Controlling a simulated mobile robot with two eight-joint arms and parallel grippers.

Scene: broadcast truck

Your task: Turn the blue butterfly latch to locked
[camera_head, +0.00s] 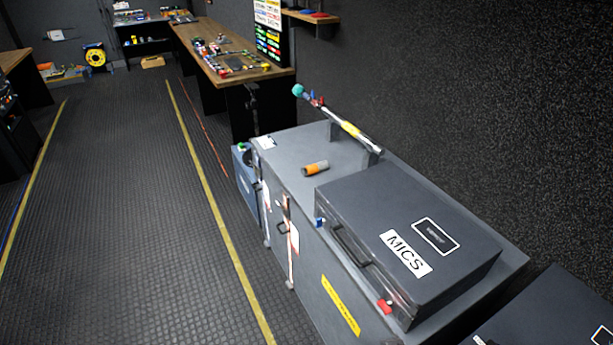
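A small blue latch (319,222) sits on the front edge of the dark case marked MICS (447,267), near the case's left corner. It is too small for me to tell how its wings are turned. A red latch (385,306) sits on the same front side, farther right, with a black handle (351,247) between the two. The case lies with its lid down on the grey cabinet (287,157). Neither of my grippers is in view.
An orange and grey cylinder (316,169) lies on the cabinet beside the case. A pole with a teal end (345,126) rests on a raised holder behind it. Another dark case (550,312) is at the lower right. The floor (125,220) left of the cabinet is clear.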

